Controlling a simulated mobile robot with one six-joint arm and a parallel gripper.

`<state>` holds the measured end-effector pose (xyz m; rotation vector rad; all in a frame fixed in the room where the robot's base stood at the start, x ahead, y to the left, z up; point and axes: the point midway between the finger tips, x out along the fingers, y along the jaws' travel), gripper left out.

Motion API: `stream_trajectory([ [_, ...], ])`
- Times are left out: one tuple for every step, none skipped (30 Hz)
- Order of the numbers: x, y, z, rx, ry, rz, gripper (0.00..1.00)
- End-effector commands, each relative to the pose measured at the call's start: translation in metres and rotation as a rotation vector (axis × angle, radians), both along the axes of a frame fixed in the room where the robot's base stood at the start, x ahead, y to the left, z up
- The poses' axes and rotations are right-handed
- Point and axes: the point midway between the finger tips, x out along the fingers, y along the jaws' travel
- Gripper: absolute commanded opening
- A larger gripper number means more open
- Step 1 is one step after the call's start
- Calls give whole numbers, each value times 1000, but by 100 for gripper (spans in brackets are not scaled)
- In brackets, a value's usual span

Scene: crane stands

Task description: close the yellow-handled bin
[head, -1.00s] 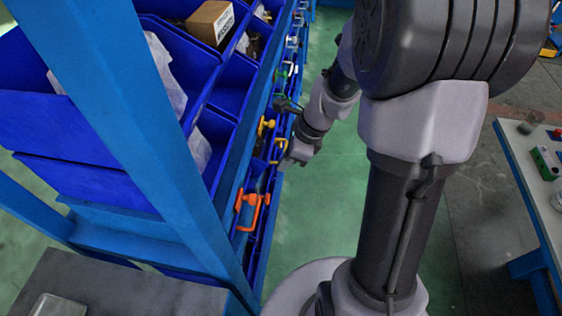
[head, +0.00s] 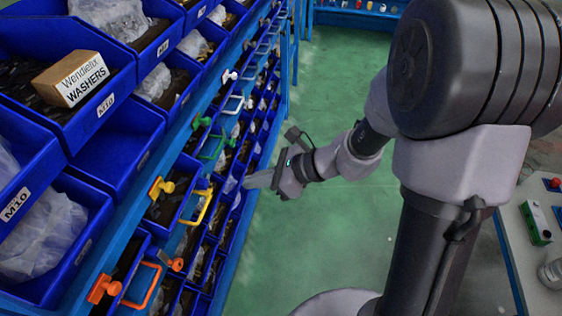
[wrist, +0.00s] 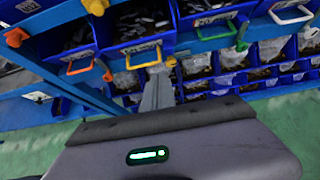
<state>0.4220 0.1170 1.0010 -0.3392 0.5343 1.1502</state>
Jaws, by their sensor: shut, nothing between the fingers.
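The yellow-handled bin (head: 170,207) is blue and holds dark small parts. Its yellow loop handle (head: 196,207) is on its front, with a yellow knob (head: 160,187) on the rail behind. Its open top shows; how far it stands out is hard to tell. My gripper (head: 251,181) is shut and empty, in the aisle to the right of the handle and apart from it in the head view. In the wrist view the fingers (wrist: 158,88) point toward the rack, and the yellow handle (wrist: 141,55) appears just above the fingertips.
An orange-handled bin (head: 143,287) is on the near side and a green-handled bin (head: 212,148) on the far side. More blue bins fill the rack above and below. A carton of washers (head: 72,78) lies in an upper bin. Green aisle floor (head: 320,110) is clear.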

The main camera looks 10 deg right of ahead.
Motion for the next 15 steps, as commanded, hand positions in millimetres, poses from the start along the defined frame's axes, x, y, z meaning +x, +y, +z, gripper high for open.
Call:
stream_trajectory([
  [1, 6, -4, 10, -9, -1, 0],
  [2, 9, -5, 13, -13, 0, 0],
  [3, 12, -6, 14, -17, -2, 0],
  [4, 15, -8, 14, -18, -1, 0],
  [6, 18, -10, 14, -18, 0, 0],
  [8, 24, -15, 13, -17, 0, 0],
  [9, 28, -19, 14, -17, 1, 0],
  [12, 33, -23, 14, -17, 1, 0],
  [15, 40, -28, 14, -16, 0, 0],
  [17, 45, -32, 13, -16, 1, 0],
  [19, 51, -36, 13, -16, 1, 0],
  [22, 57, -41, 13, -15, -1, 0],
  [24, 63, -44, 13, -16, 0, 0],
  [26, 67, -48, 13, -16, -1, 0],
  [29, 74, -53, 13, -17, 0, 0],
])
